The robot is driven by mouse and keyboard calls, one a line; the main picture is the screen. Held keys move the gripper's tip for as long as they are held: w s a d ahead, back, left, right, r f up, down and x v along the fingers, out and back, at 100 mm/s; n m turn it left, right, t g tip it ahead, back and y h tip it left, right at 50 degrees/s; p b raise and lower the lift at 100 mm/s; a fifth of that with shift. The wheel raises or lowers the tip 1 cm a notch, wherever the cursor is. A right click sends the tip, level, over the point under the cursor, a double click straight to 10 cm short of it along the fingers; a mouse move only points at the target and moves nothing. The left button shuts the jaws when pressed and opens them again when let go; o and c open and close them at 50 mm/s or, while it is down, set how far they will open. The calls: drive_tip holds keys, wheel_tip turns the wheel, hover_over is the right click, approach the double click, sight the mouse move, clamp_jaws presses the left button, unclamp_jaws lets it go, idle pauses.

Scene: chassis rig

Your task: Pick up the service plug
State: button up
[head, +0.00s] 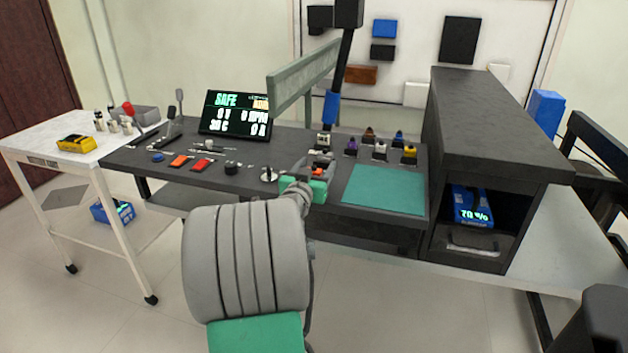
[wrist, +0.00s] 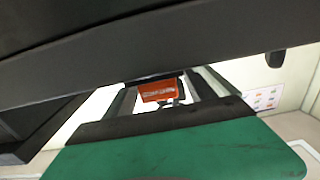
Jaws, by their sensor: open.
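An orange-red block with pale lettering shows in the wrist view (wrist: 157,92); it looks like the service plug. It appears between the two finger shapes of my gripper, below a dark edge. In the head view a small orange-red patch (head: 318,172) shows just beyond my gripper (head: 316,166), at the front edge of the dark bench. My gripper is open. Whether its fingers touch the block cannot be told. My own wrist hides the lower part of the block and the fingertips.
A teal mat (head: 385,190) lies right of my gripper. A dark cabinet (head: 500,115) stands further right. A white cart (head: 40,137) stands left.

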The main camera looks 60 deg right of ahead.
drive_tip(key=shift+d, duration=0.4)
drive_tip(key=shift+w, duration=0.1)
drive_tip(key=shift+c, duration=0.5)
clamp_jaws()
